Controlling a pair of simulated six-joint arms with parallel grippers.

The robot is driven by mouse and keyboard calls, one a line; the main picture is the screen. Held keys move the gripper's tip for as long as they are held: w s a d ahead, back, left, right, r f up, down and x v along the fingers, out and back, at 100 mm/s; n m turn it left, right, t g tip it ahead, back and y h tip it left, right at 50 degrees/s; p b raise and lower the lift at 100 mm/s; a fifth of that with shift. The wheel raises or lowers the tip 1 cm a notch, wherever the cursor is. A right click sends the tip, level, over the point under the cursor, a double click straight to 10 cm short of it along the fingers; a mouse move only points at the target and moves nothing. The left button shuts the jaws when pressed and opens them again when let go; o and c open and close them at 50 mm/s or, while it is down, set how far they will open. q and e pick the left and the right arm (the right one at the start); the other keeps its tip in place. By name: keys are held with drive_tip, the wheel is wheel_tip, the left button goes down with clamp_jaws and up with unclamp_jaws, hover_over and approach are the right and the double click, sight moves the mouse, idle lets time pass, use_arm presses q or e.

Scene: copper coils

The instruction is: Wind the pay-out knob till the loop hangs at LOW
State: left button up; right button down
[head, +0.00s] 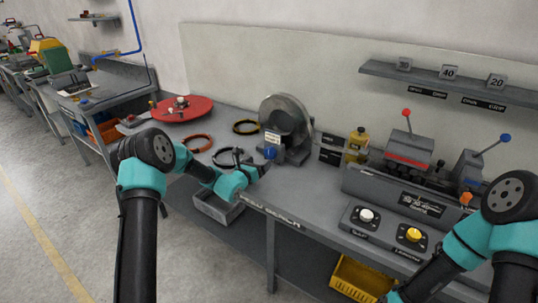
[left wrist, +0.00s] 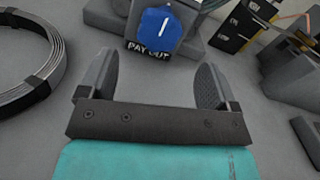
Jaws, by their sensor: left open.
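The blue pay-out knob (head: 270,152) is on the front of the grey round-topped machine (head: 286,112). In the left wrist view the knob (left wrist: 160,29) shows a white pointer line close to upright, above a PAY OUT label. My left gripper (head: 250,164) is open and empty, just in front of the knob. In the left wrist view its fingers (left wrist: 155,68) are spread, with the knob beyond them and not between them. The hanging loop and the LOW mark cannot be made out clearly. My right arm is at the lower right, its gripper out of frame.
A dark coil (head: 228,157) lies left of my left gripper; a large coil (left wrist: 28,62) fills the left wrist view's left side. A red disc (head: 181,108) stands farther left. Black label blocks (head: 331,147) and a yellow-topped part (head: 358,139) stand right of the machine.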

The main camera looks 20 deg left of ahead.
sight(269, 154)
use_arm(q)
drive_tip(key=x, duration=0.8)
drive_tip(key=shift+w, duration=0.2)
drive_tip(key=shift+c, duration=0.4)
drive_tip(key=c, duration=0.8)
drive_tip(key=shift+c, duration=0.2)
drive_tip(key=shift+m, duration=0.4)
